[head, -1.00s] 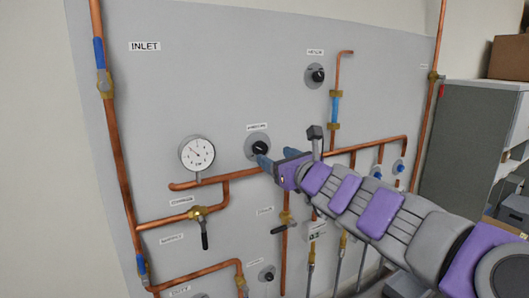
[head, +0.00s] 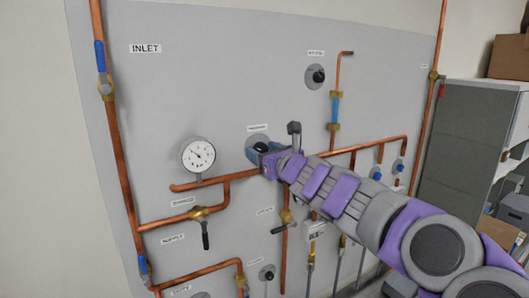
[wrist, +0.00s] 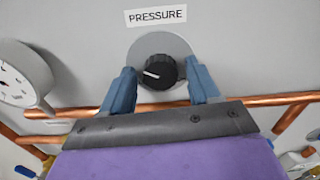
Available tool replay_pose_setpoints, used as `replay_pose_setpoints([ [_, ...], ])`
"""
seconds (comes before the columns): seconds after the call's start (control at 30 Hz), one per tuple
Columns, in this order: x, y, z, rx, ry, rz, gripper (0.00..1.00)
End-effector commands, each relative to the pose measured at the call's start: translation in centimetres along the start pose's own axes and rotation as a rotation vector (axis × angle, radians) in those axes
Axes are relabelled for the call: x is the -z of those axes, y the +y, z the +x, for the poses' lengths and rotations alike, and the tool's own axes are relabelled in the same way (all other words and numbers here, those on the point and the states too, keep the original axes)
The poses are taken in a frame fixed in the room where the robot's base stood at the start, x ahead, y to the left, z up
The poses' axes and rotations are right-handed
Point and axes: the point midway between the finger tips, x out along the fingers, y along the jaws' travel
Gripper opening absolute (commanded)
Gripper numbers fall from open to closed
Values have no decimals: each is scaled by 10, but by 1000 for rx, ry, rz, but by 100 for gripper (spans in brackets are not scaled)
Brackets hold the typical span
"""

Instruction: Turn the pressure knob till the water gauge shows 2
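The black pressure knob (wrist: 157,72) sits on a round grey plate under the PRESSURE label (wrist: 156,15) in the wrist view. The round white water gauge (head: 198,155) is left of the knob. Its needle seems to point to the upper left; the numbers are too small to read.
Copper pipes (head: 225,190) run just below the knob and gauge. Another black knob (head: 318,76) is at the upper right of the panel. A valve with a black lever (head: 204,232) hangs below the gauge. A grey cabinet (head: 470,140) stands at the right.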

Motion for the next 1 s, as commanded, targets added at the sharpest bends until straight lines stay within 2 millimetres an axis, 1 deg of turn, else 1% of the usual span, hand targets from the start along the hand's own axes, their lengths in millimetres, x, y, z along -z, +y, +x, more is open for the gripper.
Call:
replay_pose_setpoints([
  [0.03,0,0,0,0,0,0,56],
  [0.07,0,0,0,0,0,0,53],
  [0.5,0,0,0,0,0,0,11],
  [0.77,0,0,0,0,-1,-27,11],
  [1.0,1,1,0,0,-1,-149,11],
])
